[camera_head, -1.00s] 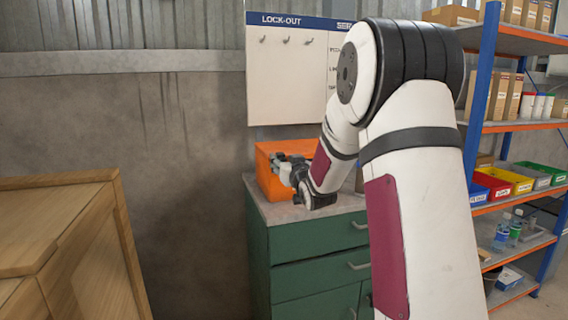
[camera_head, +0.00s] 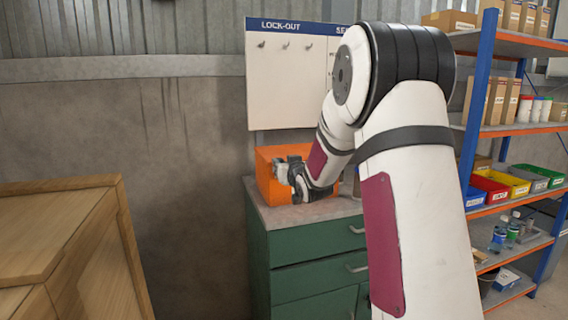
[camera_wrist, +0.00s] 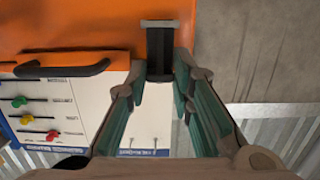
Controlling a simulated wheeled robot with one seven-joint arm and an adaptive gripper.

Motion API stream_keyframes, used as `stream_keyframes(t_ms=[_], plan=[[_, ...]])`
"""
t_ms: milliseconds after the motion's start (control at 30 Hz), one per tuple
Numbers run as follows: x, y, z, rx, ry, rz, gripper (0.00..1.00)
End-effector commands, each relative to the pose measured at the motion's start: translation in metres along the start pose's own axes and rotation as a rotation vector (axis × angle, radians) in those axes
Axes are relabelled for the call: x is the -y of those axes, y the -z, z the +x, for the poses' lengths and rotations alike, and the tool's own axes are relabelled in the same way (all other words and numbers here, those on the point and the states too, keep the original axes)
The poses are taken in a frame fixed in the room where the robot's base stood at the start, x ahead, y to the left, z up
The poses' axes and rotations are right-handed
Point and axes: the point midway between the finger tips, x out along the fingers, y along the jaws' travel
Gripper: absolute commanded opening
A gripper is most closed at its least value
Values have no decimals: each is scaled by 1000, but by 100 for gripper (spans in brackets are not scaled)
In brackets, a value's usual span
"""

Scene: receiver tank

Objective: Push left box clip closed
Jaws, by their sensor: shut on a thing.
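The orange box (camera_head: 267,182) stands on top of the green cabinet, against the wall. It fills the upper part of the wrist view (camera_wrist: 90,25). A dark clip (camera_wrist: 160,50) sits upright on the box's orange face there. My gripper (camera_wrist: 166,78) has its two teal-padded fingers on either side of the clip's lower end, shut on it. In the head view my gripper (camera_head: 283,168) is in front of the box and hides part of it. The clip cannot be made out there. A second clip is not visible.
The green cabinet (camera_head: 308,245) carries the box. A lock-out board (camera_head: 285,85) hangs behind it. A shelf rack (camera_head: 480,110) with bins stands at the right, a wooden crate (camera_head: 60,240) at the left. A dark handle (camera_wrist: 62,70) shows in the wrist view.

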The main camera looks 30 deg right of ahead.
Motion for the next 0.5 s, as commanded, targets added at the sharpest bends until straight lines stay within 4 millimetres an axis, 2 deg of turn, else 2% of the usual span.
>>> stream_keyframes(t_ms=[300, 333, 400, 500], plan=[[0, 1, 0, 3, 0, 0, 0], [0, 1, 0, 3, 0, 0, 28], [0, 1, 0, 3, 0, 0, 42], [0, 1, 0, 3, 0, 0, 42]])
